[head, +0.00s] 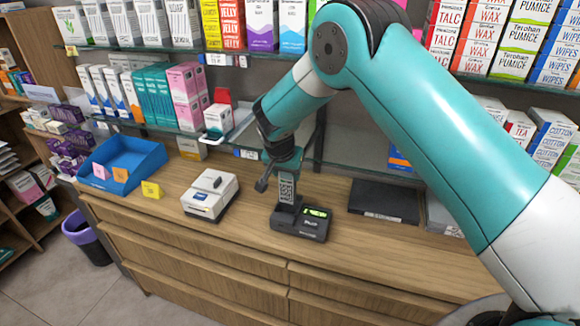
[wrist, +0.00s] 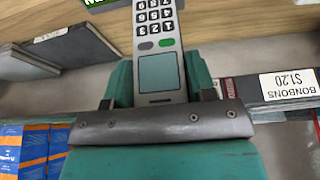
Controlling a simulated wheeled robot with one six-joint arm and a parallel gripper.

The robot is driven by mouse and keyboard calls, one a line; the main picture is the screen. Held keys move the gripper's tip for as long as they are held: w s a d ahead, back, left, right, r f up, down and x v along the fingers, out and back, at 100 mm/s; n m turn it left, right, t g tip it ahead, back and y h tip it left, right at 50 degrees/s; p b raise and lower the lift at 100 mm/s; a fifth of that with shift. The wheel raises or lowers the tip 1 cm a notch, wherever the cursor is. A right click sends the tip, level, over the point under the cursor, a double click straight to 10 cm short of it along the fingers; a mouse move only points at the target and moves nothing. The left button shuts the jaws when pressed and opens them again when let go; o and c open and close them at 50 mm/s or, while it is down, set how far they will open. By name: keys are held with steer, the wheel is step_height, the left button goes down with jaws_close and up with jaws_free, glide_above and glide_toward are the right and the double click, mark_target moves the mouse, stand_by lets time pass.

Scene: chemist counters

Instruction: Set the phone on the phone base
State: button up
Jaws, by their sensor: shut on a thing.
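The phone (head: 287,190) is a slim grey handset with a keypad and a small screen. It stands about upright in my gripper (head: 284,160). In the wrist view the phone (wrist: 158,45) is seen keypad side on, between the teal fingers of my gripper (wrist: 158,95), which are shut on its screen end. The phone base (head: 312,226) is a dark block with a lit green display on the wooden counter. The phone's lower end is at the left part of the base; I cannot tell whether it rests in it or hangs just above.
A white device (head: 209,203) stands left of the base, with a blue tray (head: 150,160) and small coloured notes further left. A flat dark box (head: 383,212) lies to the right. Glass shelves of packed cartons rise behind. The counter's front strip is clear.

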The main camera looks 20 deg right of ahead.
mark_target(285, 187)
steer(key=shift+a+f+b, duration=0.1)
steer(key=shift+f+b, duration=1.1)
steer(key=shift+f, duration=1.45)
steer(key=shift+a+b, duration=0.1)
steer(key=shift+b, duration=0.3)
steer(key=shift+f+b, duration=0.45)
steer(key=shift+f, duration=0.05)
steer(key=o, duration=0.7)
steer(key=shift+c, duration=0.2)
steer(key=p+v, duration=0.5)
steer(key=v, duration=0.6)
